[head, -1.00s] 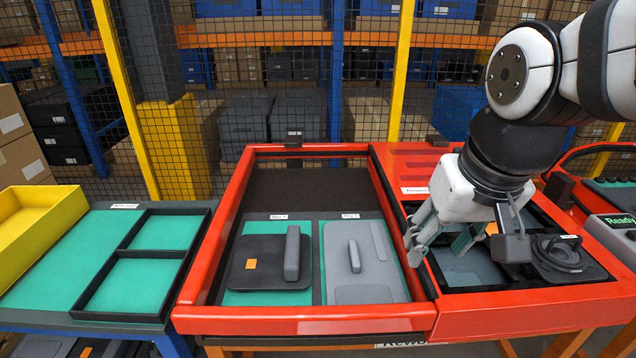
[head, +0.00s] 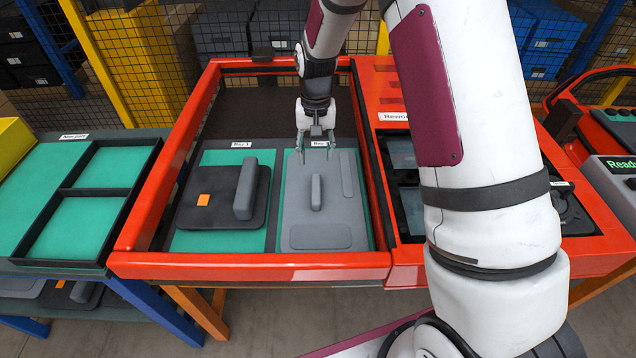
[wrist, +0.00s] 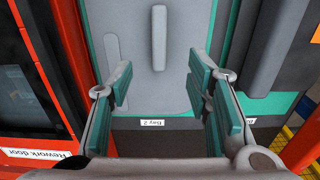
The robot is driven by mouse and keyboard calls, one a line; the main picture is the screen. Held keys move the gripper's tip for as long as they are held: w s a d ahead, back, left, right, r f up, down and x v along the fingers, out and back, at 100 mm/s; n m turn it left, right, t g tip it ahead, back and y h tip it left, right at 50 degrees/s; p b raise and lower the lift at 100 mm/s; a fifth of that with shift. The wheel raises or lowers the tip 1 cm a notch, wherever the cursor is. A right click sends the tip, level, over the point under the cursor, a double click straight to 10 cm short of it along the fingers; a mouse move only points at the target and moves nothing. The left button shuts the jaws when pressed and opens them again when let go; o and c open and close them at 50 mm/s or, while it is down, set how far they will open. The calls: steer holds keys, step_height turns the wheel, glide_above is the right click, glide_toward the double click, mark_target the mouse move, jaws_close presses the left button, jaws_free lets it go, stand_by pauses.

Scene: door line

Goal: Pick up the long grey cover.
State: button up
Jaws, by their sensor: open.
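My gripper (head: 318,150) is open and empty, pointing down above the label end of Bay 2. In the wrist view its green-padded fingers (wrist: 166,90) are spread apart. A long grey raised bar (head: 246,188) lies on the dark door panel in Bay 1, to the left of my gripper; the wrist view shows it at right (wrist: 258,48). A shorter, slimmer grey bar (head: 316,192) stands on the light grey panel in Bay 2, in front of my gripper; it shows between the fingers in the wrist view (wrist: 158,38). The fingers touch neither bar.
The dark panel (head: 198,212) has an orange square. The light grey panel (head: 340,218) has flat grey pads. A raised red frame (head: 240,268) surrounds both bays. A black divided tray (head: 68,265) is at left. The rework station (head: 400,115) at right is partly hidden by my arm.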

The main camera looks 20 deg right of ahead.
mark_target(316, 189)
steer(key=f, duration=0.7)
steer(key=w+f, duration=0.1)
steer(key=f, duration=0.2)
steer(key=shift+f, duration=0.15)
steer(key=shift+s+d+f+p, duration=0.15)
steer(key=shift+f+p, duration=0.15)
steer(key=shift+f, duration=1)
steer(key=shift+s+a+f+p, duration=0.1)
steer(key=shift+f+p, duration=0.15)
steer(key=shift+f, duration=1.05)
steer(key=shift+f, duration=0.15)
jaws_close()
